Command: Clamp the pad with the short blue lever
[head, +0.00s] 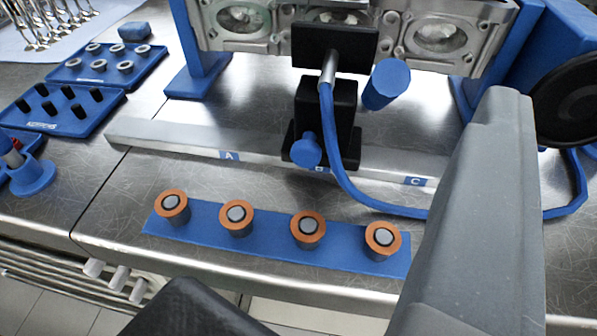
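A black rectangular pad (320,48) stands upright against the lower edge of the metal engine part. A metal fitting (328,68) and a blue hose run down from it. Below it is a black clamp block (325,112) on the rail, at the mark B. A thick blue cylindrical handle (386,84) sticks out to the block's right, tilted. A smaller blue knob (306,150) is at its lower front. I cannot tell which is the short lever. A grey body part of mine covers the right foreground, and a dark one the bottom edge. My gripper's fingertips cannot be made out.
The steel rail (180,143) carries marks A, B and C. A blue strip (270,250) with several orange-topped cylinders lies in front. Blue trays (65,125) of rings and black plugs stand at left. The blue hose (345,190) loops across the rail to the right.

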